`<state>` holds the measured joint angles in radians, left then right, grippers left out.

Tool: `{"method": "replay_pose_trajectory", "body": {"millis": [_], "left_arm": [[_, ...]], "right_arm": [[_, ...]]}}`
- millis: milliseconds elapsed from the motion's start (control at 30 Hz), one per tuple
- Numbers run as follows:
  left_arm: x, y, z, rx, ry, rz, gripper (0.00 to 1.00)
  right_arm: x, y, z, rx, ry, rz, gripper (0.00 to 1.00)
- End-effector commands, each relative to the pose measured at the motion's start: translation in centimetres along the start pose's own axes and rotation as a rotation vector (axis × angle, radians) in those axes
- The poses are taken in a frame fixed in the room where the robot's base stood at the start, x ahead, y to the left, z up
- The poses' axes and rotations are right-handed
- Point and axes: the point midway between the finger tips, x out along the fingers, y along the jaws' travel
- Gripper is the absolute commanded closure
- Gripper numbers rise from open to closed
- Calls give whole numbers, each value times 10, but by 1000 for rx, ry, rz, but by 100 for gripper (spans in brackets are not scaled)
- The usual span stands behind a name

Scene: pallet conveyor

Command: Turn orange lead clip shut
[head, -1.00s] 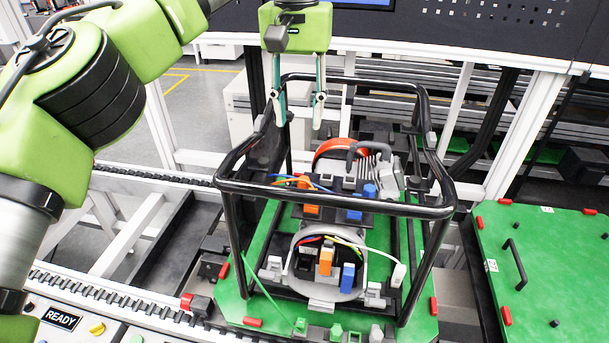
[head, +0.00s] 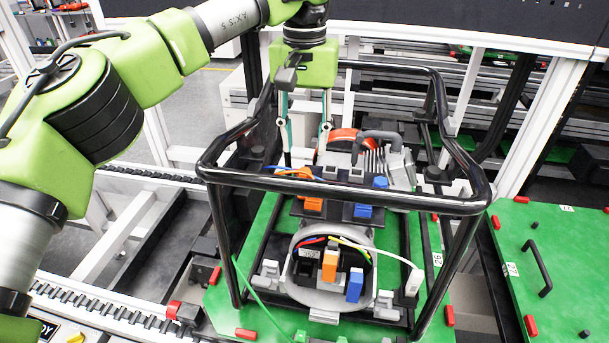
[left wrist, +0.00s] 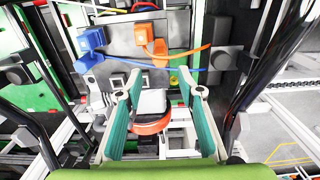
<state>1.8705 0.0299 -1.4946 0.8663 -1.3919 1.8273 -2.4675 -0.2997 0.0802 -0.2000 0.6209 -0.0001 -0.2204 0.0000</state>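The orange lead clip (head: 312,205) sits on the dark upper panel of the machine, and its orange lead (head: 293,172) runs off to the left. In the left wrist view the orange clip (left wrist: 143,34) is near the top, with the orange lead (left wrist: 182,53) running right. I cannot tell whether the clip is turned open or shut. My left gripper (head: 304,142) points down behind the clip, inside the black tube frame. Its green fingers (left wrist: 159,85) are apart with nothing between them, and the clip is beyond their tips, not touched. My right gripper is out of view.
The black tube frame (head: 345,199) surrounds the machine on a green pallet (head: 262,245). A blue clip (head: 363,211) sits right of the orange one. A lower orange block (head: 329,266) is in front. Another green pallet (head: 560,258) lies at the right.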

Motion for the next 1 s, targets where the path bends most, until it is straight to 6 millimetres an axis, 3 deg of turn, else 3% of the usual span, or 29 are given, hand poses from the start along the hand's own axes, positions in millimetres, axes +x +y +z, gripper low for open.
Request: {"method": "replay_pose_trajectory", "body": {"millis": [200, 400, 600, 867, 1000], "left_arm": [[46, -1, 1, 1, -3, -1, 65], [76, -1, 0, 0, -2, 0, 65], [89, 0, 0, -1, 0, 0, 65], [90, 0, 0, -1, 1, 0, 65], [90, 0, 0, -1, 1, 1, 100]], "right_arm": [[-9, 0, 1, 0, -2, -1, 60], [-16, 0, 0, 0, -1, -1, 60], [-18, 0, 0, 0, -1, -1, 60], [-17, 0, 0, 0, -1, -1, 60], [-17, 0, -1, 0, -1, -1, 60]]}}
